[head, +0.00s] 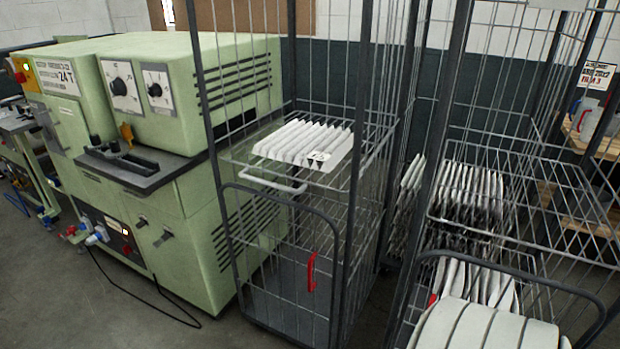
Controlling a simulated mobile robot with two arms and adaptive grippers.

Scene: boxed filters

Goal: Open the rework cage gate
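Two tall grey wire cages stand side by side; I cannot tell from any readable label which is the rework cage. The left cage (201,80) has a dark-framed half-height gate (335,232) across its lower front, and it looks closed. A red handle (311,271) sits on the gate's right side. A white bar (272,183) runs just above the gate's top edge. The right cage (438,150) has a similar dark gate frame (520,263) at the lower right, partly cut off by the picture edge.
White pleated filters (303,142) lie on the left cage's shelf. A green machine (185,110) stands close on the left, with a black cable (140,290) on the floor. Some floor before the left cage is clear.

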